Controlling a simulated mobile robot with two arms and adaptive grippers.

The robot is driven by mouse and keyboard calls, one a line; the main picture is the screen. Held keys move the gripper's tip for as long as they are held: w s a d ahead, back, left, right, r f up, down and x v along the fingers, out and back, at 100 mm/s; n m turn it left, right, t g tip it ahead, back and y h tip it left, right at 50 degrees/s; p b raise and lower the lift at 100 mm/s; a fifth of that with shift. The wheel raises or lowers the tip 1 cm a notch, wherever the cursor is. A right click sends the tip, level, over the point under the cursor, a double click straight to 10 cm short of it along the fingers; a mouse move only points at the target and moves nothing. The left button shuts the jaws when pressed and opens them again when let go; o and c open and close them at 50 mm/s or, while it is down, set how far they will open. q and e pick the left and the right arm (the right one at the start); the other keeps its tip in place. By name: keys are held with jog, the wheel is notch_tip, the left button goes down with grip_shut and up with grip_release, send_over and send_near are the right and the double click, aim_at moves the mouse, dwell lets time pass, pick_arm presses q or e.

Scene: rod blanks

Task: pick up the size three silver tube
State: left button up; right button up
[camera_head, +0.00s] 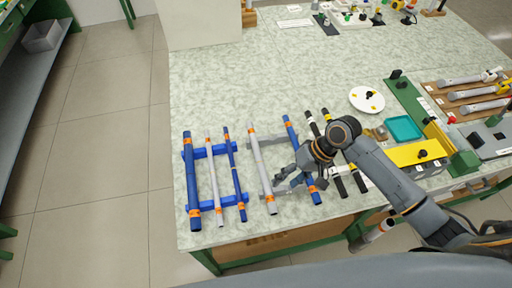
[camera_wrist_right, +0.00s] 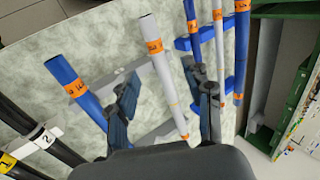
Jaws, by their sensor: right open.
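A thick silver tube (camera_head: 262,165) with orange bands lies across a grey rack on the bench. It also shows in the wrist view (camera_wrist_right: 163,75), running between my right gripper's fingers; its label is too small to read surely. A thinner silver tube (camera_head: 214,178) lies in the blue rack to the left and shows in the wrist view (camera_wrist_right: 220,60). My right gripper (camera_head: 281,179) is open, just right of the thick silver tube near its front half. In the wrist view its fingers (camera_wrist_right: 164,85) stand either side of that tube, without visible closing on it. My left gripper is not in view.
Blue tubes (camera_head: 192,180) (camera_head: 237,172) lie in the blue rack (camera_head: 225,150). Another blue tube (camera_head: 291,135) lies on the grey rack, close to my right gripper. Black tubes (camera_head: 356,178) lie farther right. A white disc (camera_head: 367,99) and teal tray (camera_head: 403,128) stand beyond.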

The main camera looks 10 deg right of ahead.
aim_at(272, 197)
jog(key=x, duration=0.2)
jog(key=p+x, duration=0.1)
jog(key=x, duration=0.5)
jog(key=shift+s+d+f+p, duration=0.2)
jog(key=shift+s+d+p, duration=0.05)
jog(key=shift+p, duration=0.1)
jog(key=shift+a+f, duration=0.15)
jog(key=shift+f, duration=0.2)
jog(key=c, duration=1)
